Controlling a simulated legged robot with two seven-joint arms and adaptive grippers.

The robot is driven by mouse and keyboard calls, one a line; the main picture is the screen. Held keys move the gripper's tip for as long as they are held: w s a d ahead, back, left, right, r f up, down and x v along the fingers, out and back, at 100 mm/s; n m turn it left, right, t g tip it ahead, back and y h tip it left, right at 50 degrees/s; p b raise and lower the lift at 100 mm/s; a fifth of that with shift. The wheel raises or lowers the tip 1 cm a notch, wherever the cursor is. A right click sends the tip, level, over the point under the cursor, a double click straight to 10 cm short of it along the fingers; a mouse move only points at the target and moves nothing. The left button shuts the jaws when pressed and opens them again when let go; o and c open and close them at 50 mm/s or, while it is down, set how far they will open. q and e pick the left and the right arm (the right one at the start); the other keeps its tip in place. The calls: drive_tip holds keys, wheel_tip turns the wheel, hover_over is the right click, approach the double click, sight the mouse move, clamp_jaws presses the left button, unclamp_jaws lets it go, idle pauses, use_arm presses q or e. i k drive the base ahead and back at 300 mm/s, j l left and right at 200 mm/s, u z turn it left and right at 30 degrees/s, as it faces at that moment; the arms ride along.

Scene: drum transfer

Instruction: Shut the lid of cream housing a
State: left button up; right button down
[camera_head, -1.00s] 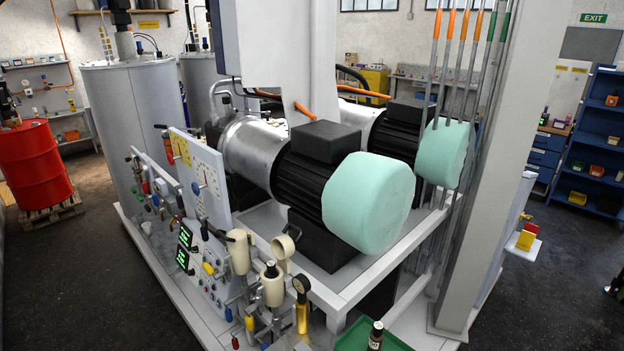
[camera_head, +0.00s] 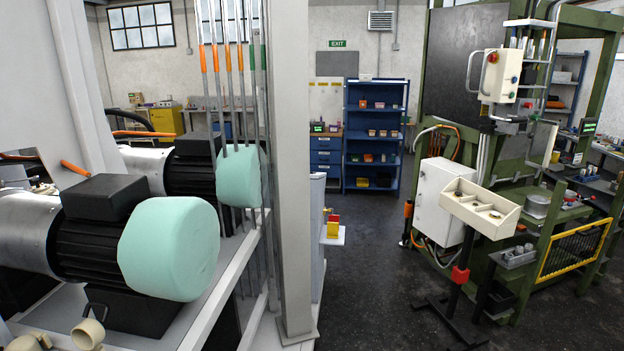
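Cream parts of the small housings show at the lower left edge of the head view, mostly cut off by the frame. One is a round, hollow cream piece (camera_head: 88,334) that looks like a raised lid. Another cream top (camera_head: 25,342) lies to its left at the bottom edge. I cannot tell from this view which one is housing a. The bodies below are out of the picture. Neither of my grippers is in view.
Black motors with mint-green end caps (camera_head: 170,248) stand on a white frame at left, beside a grey post (camera_head: 292,180). A green machine (camera_head: 470,90) with a cream tray (camera_head: 480,208) on a stand is at right. Dark floor (camera_head: 375,290) between them is clear.

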sight(93, 325)
drive_tip(key=u, duration=1.55)
